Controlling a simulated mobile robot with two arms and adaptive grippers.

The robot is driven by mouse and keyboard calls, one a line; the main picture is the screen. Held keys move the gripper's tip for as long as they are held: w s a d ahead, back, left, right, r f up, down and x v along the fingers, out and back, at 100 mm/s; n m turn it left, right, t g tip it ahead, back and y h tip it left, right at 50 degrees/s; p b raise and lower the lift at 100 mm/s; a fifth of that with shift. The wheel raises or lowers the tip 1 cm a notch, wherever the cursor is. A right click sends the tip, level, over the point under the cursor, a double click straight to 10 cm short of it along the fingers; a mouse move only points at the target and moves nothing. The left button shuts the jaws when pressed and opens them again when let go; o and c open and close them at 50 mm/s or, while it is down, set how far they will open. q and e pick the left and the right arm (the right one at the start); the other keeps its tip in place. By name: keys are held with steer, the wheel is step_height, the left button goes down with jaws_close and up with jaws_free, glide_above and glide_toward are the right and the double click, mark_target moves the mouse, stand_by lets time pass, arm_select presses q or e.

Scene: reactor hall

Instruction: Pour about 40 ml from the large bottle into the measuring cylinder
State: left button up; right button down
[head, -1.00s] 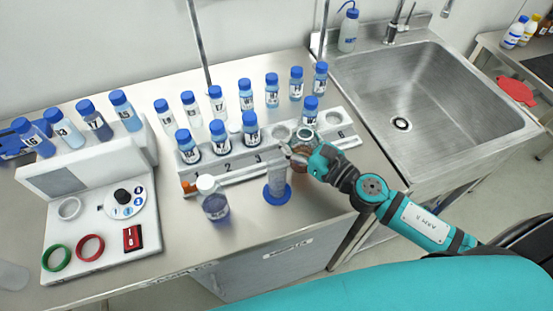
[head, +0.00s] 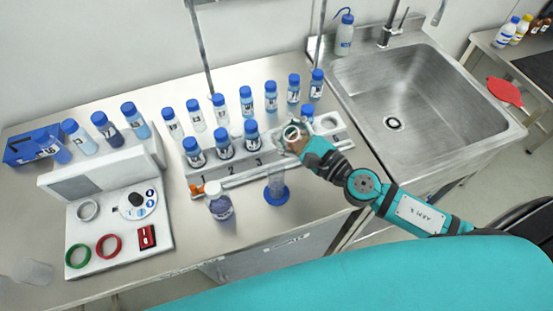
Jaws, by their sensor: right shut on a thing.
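The measuring cylinder (head: 276,180) is clear with a blue round base (head: 276,196) and stands upright on the bench in front of the rack. My right gripper (head: 292,141) is shut on a brownish bottle, mostly hidden by the fingers. The bottle's pale round open mouth (head: 291,133) shows at the top, uncapped. The gripper is above and slightly right of the cylinder, near its top. I cannot tell how far the bottle is tilted, or any liquid level in the cylinder. My left gripper is not in view.
A white-capped bottle (head: 220,205) stands left of the cylinder. A numbered rack (head: 236,170) holds several blue-capped bottles close behind. A white instrument (head: 120,235) is at left, a sink (head: 420,95) at right.

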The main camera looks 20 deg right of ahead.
steer(key=n, duration=0.7)
steer(key=f+n, duration=0.1)
steer(key=n, duration=0.2)
steer(key=shift+a+y, duration=0.1)
steer(key=shift+y, duration=0.2)
steer(key=shift+s+a+r+n+p, duration=0.1)
steer(key=shift+r+n+p, duration=0.35)
steer(key=shift+n, duration=0.3)
steer(key=shift+a+r+n+p, duration=0.1)
steer(key=shift+r+n+p, duration=0.1)
steer(key=shift+n+p, duration=0.45)
stand_by(0.5)
steer(key=shift+d, duration=0.2)
steer(key=shift+w+d, duration=0.3)
steer(key=shift+w, duration=0.05)
